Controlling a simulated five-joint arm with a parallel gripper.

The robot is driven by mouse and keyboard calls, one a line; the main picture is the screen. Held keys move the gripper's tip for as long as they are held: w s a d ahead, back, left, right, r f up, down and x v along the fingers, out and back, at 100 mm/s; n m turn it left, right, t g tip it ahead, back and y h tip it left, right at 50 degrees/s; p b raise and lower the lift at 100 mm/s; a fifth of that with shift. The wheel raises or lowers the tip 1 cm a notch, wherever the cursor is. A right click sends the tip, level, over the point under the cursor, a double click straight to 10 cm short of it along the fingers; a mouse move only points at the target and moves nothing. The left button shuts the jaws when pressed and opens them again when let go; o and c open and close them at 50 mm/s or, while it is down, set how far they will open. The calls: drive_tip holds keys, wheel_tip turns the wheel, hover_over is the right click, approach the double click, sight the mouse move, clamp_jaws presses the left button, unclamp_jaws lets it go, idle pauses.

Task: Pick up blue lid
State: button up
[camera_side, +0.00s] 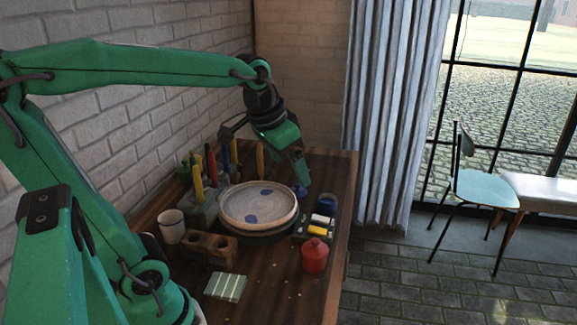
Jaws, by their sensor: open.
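A small blue object that looks like the blue lid (300,192) is at the back right of the plate, just below my gripper (301,178). My gripper points down and is open. I cannot tell whether a finger touches the lid or is only in front of it. An open-looking dark blue jar (326,205) stands just right of the lid, near the table's right edge.
A pale plate (230,213) with blue spots rests on a dark round stand. Upright tools in a grey holder (201,211), a white mug (172,226), a wooden block (207,250), a paint tray (316,230), a red jar (315,256) and a striped cloth (226,287) surround it.

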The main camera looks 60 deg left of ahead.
drive_tip(key=w+a+f+g, duration=0.1)
drive_tip(key=w+a, duration=0.6)
drive_tip(key=w, duration=0.3)
drive_tip(key=g, duration=0.3)
hover_over(298, 183)
drive_tip(key=shift+h, duration=0.3)
drive_tip(key=f, duration=1.2)
drive_tip(key=d+f, duration=0.1)
drive_tip(key=f, duration=0.5)
drive_tip(key=shift+s, duration=0.1)
drive_tip(key=shift+a+f, duration=0.45)
drive_tip(key=shift+f, duration=3.95)
drive_tip(key=c, duration=1)
